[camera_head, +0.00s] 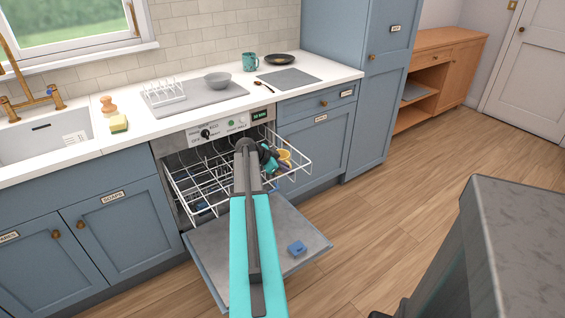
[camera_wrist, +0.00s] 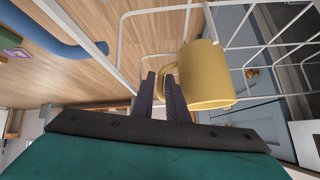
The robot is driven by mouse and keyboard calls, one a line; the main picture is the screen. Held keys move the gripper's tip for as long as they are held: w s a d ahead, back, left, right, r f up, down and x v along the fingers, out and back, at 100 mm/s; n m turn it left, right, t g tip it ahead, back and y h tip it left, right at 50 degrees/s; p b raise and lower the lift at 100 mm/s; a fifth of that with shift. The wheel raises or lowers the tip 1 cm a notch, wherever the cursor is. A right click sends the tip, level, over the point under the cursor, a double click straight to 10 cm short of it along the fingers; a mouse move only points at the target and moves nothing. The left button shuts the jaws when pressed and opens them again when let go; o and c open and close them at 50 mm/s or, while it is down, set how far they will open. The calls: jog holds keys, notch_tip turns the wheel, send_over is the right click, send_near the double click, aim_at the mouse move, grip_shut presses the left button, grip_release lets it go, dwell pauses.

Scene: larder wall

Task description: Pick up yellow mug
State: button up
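The yellow mug (camera_wrist: 208,75) is close in front of my gripper (camera_wrist: 160,80) in the wrist view. Its handle lies between the two dark fingers, which stand close together with only a narrow gap. The fingers look shut on the handle; the exact contact is partly hidden. In the head view the mug (camera_head: 284,155) shows small at the right side of the dishwasher's upper wire rack (camera_head: 212,175), beside my gripper (camera_head: 277,163). I cannot tell whether the mug still touches the rack.
The dishwasher door (camera_head: 215,262) is folded down, with a small blue object (camera_head: 297,248) on it. Rack wires run close around the mug. A grey-topped block (camera_head: 525,235) stands at right.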

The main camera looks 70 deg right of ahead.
jog(key=shift+s+d+f, duration=0.15)
jog(key=shift+d+f, duration=0.05)
jog(key=shift+c, duration=0.4)
grip_shut()
dwell(1.2)
jog(key=shift+r, duration=0.25)
dwell(0.4)
notch_tip(320, 180, up, 10)
jog(key=shift+f+b, duration=0.25)
jog(key=shift+b, duration=0.15)
dwell(0.8)
dwell(0.8)
